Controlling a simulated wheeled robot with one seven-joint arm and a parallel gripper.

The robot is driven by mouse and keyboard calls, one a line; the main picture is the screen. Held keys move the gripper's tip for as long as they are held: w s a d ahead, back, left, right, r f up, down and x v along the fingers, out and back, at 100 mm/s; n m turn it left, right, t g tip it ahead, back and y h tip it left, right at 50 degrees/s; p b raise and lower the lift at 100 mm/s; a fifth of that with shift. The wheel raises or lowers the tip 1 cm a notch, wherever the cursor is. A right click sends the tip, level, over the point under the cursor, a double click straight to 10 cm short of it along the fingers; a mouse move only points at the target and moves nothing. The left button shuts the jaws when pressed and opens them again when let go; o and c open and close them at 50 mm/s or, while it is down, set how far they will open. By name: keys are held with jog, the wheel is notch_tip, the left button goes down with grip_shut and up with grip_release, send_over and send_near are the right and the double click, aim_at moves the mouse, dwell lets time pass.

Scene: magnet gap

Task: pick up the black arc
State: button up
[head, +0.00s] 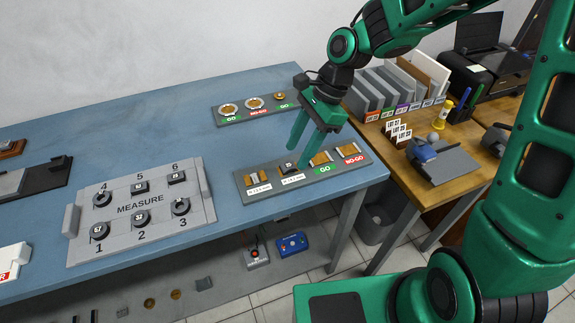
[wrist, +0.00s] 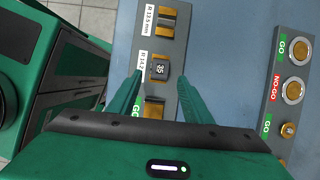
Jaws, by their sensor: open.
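A black arc marked 35 (wrist: 160,69) sits on the second seat of the grey gauge strip, at the R 14.2 label. In the head view the black arc (head: 288,167) shows small and dark on the gauge strip (head: 243,190), left of the green GO label. My gripper (head: 302,152) is open and empty, pointing down above the strip. In the wrist view its fingers (wrist: 156,72) appear on either side of the black arc, with nothing between them touching it that I can see. Its exact height above the arc is unclear.
A second gauge strip (head: 238,121) with round gold pieces lies behind. Bare blue table (head: 180,125) lies between. A wooden desk (head: 440,190) with files stands at right.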

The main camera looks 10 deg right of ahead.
aim_at(289, 167)
jog(key=shift+x, duration=1.45)
jog(key=shift+c, duration=0.3)
